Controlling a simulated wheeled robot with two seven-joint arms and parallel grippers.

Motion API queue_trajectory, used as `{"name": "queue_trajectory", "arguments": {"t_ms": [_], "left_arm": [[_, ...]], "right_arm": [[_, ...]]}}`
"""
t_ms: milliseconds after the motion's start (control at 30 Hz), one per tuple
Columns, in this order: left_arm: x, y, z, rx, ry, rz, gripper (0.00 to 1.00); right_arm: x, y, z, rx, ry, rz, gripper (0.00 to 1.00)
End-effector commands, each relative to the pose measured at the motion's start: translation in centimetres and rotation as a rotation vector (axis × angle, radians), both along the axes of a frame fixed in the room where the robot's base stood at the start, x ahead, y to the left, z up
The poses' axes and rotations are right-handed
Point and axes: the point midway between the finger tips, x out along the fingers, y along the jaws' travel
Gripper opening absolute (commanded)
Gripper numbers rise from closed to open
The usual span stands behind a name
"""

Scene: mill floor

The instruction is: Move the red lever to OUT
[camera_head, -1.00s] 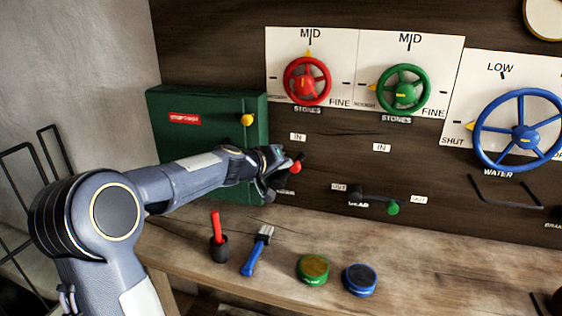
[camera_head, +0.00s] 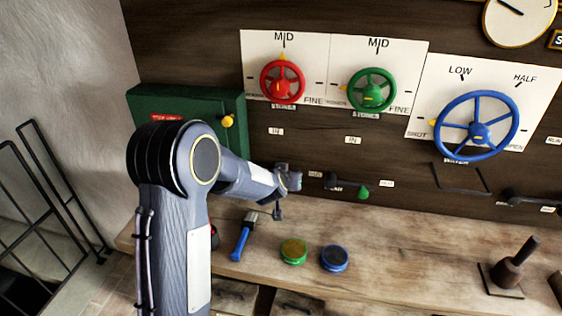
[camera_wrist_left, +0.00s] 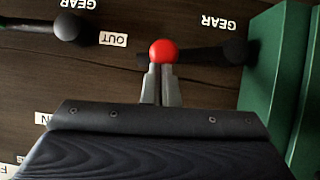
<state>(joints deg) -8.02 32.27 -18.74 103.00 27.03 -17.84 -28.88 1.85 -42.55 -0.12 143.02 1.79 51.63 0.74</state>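The red lever's knob (camera_wrist_left: 162,51) sits at the tips of my left gripper (camera_wrist_left: 161,78) in the left wrist view, where the picture is upside down. The two fingers are close together and appear shut on the knob. The lever's dark bar (camera_wrist_left: 205,55) runs level from its hub (camera_wrist_left: 238,51) to the knob. The white OUT label (camera_wrist_left: 113,39) lies just beyond the knob. In the head view, my left gripper (camera_head: 288,180) hides the knob; the OUT label (camera_head: 315,174) shows to its right, the IN label (camera_head: 276,131) above. My right gripper is not in view.
A green lever (camera_head: 363,193) is close on the right. Red (camera_head: 282,80), green (camera_head: 372,90) and blue (camera_head: 479,128) wheels are above. A green cabinet (camera_head: 185,106) stands left. A brush (camera_head: 243,238) and two round tins (camera_head: 293,251) lie on the bench (camera_head: 420,240).

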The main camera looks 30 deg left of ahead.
Motion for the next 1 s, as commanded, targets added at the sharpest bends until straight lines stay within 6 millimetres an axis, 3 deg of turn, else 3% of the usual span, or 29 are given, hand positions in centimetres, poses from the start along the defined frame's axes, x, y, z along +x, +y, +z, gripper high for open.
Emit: {"name": "queue_trajectory", "arguments": {"t_ms": [333, 1000], "left_arm": [[0.2, -0.7, -2.0, -0.004, -0.002, 0.003, 0.0], [0.1, -0.9, -2.7, -0.007, 0.005, 0.002, 0.0]], "right_arm": [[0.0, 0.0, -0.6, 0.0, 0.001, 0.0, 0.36], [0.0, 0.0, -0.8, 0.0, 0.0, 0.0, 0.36]]}}
